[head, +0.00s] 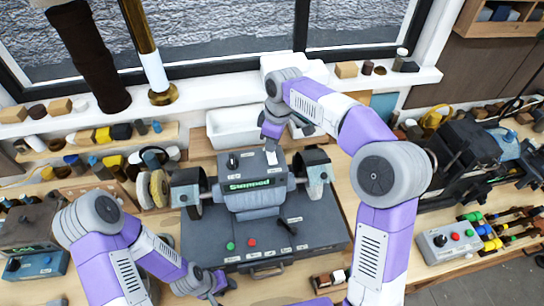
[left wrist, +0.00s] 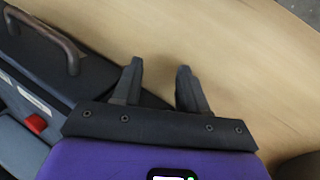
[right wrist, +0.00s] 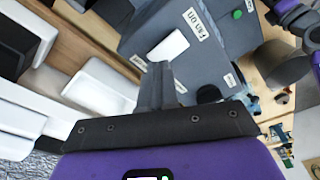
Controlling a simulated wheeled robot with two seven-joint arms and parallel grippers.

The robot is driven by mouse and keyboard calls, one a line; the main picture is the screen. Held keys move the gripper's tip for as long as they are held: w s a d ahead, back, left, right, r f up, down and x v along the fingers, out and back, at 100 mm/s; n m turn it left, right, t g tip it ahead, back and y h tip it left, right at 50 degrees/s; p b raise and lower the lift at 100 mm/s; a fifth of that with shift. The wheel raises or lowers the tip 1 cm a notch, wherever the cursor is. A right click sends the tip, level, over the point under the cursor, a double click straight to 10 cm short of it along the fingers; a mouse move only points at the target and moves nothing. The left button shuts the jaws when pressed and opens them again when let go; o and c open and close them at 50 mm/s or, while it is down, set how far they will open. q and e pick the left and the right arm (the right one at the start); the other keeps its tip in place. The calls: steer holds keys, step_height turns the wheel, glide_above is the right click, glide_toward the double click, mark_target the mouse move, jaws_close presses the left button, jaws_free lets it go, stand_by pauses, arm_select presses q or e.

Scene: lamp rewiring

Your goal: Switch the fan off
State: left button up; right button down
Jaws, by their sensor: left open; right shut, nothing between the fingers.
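The fan's switch is a white paddle (right wrist: 168,46) beside a "FAN ON" label (right wrist: 195,22) on a grey housing. In the head view the white paddle (head: 271,157) shows on the grinder's (head: 250,186) upper body. My right gripper (head: 270,138) is shut and empty; in the right wrist view its fingertips (right wrist: 161,70) are close to the paddle's lower edge. I cannot tell whether they touch it. My left gripper (head: 222,288) is open and empty near the front of the grinder's base; it also shows over bare bench in the left wrist view (left wrist: 160,80).
White trays (head: 232,128) stand behind the grinder. A control box (head: 448,242) and screwdrivers lie to the right. Shelves with small parts line the back.

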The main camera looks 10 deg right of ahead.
arm_select(q)
steer(key=shift+f+b, duration=0.35)
arm_select(e)
steer(key=shift+f, duration=0.65)
arm_select(q)
steer(key=shift+s+f+b, duration=0.1)
steer(key=shift+f+b, duration=0.15)
steer(key=shift+b, duration=0.05)
arm_select(e)
steer(key=shift+s+f, duration=0.2)
steer(key=shift+f, duration=0.15)
steer(key=shift+a, duration=0.1)
arm_select(q)
step_height(320, 180, up, 2)
steer(key=p, duration=0.2)
steer(key=shift+r+p, duration=0.2)
steer(key=shift+p, duration=0.15)
arm_select(e)
steer(key=shift+w+r, duration=0.15)
steer(key=shift+r, duration=0.5)
steer(key=shift+w+r, duration=0.15)
steer(key=shift+r, duration=0.45)
arm_select(q)
steer(key=shift+r, duration=0.3)
arm_select(e)
step_height(320, 180, up, 2)
steer(key=shift+s+r, duration=0.1)
steer(key=shift+s, duration=0.05)
steer(key=shift+r, duration=1.2)
